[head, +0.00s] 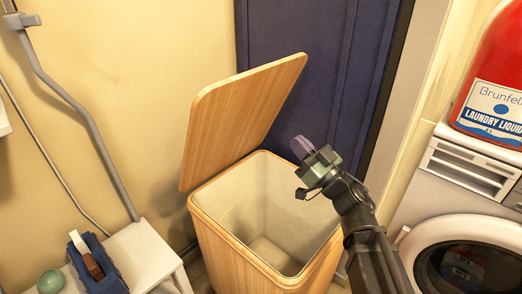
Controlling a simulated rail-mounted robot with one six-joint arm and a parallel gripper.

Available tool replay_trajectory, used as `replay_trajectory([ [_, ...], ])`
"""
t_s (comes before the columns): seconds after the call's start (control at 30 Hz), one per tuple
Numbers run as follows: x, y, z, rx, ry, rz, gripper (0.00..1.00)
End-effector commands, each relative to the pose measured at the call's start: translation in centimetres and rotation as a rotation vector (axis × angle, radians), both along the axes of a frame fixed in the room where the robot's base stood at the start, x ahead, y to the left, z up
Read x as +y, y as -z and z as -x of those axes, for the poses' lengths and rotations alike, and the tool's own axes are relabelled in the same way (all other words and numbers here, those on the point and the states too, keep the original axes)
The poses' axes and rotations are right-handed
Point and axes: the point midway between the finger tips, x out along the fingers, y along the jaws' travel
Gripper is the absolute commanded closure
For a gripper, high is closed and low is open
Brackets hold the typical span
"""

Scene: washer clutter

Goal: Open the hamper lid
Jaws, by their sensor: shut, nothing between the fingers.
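The wooden hamper (212,240) stands on the floor at the centre of the head view. Its lid (245,112) is raised and tilted back toward the left and rear, well clear of the rim. The pale inside of the hamper (265,205) shows and looks empty. My gripper (299,147) is shut and empty, above the hamper's right rear rim and to the right of the lid. It appears apart from the lid. My arm comes in from the lower right and passes in front of the hamper's right side.
A washer (468,255) with a round door stands at the right, with a red laundry liquid bottle (495,75) on top. A white stand (150,255) at lower left holds a blue caddy (98,265) and a green ball (51,281). A dark blue door (330,60) is behind.

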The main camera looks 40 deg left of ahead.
Motion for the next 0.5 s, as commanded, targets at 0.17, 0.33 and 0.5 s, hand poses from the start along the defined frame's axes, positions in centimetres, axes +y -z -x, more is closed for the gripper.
replay_trajectory([
  [0.17, -0.3, 0.8, 1.4, -0.029, -0.062, -0.003, 1.00],
  [0.33, 0.6, 0.0, 1.2, -0.029, -0.062, -0.003, 1.00],
  [0.5, 3.4, -1.6, 0.8, -0.029, -0.062, -0.004, 1.00],
])
